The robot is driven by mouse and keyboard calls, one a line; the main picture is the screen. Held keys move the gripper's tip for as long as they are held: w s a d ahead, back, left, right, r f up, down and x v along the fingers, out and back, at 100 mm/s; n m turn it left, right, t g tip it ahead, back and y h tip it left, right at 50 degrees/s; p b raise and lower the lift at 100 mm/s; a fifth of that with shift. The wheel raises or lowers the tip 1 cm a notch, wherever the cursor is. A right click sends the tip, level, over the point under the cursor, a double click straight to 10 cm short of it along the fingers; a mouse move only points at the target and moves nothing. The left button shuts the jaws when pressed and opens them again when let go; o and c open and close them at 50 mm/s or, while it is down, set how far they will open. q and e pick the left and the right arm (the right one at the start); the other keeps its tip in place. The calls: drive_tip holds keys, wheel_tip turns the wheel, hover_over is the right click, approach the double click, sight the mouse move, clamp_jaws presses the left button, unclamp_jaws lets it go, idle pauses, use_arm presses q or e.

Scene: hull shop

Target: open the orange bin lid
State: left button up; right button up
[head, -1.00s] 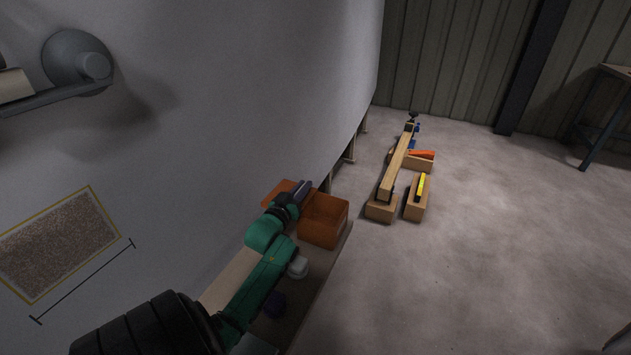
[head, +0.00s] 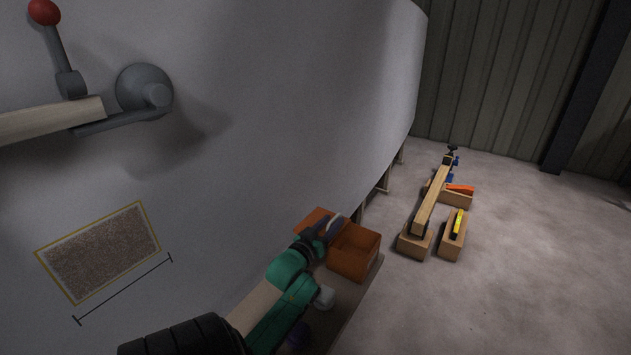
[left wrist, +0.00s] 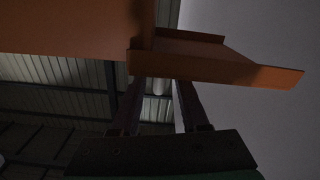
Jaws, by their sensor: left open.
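In the left wrist view the bin wall (left wrist: 70,28) fills the upper left and the lid (left wrist: 215,62) slants off to the right. The open fingers (left wrist: 157,82) reach up to the lid's underside near the bin; I cannot tell if they touch. My right gripper is out of view.
A white knob-like object (head: 324,297) sits on the bench beside my left arm. The pale curved hull (head: 250,120) rises close on the left. Wooden beams and blocks (head: 430,208) lie on the floor to the right. Open floor lies beyond them.

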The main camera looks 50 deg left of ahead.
use_arm(q)
drive_tip(key=v, duration=1.1)
drive_tip(key=shift+s+d+p, duration=0.15)
drive_tip(key=shift+s+p, duration=0.15)
drive_tip(key=shift+p, duration=0.15)
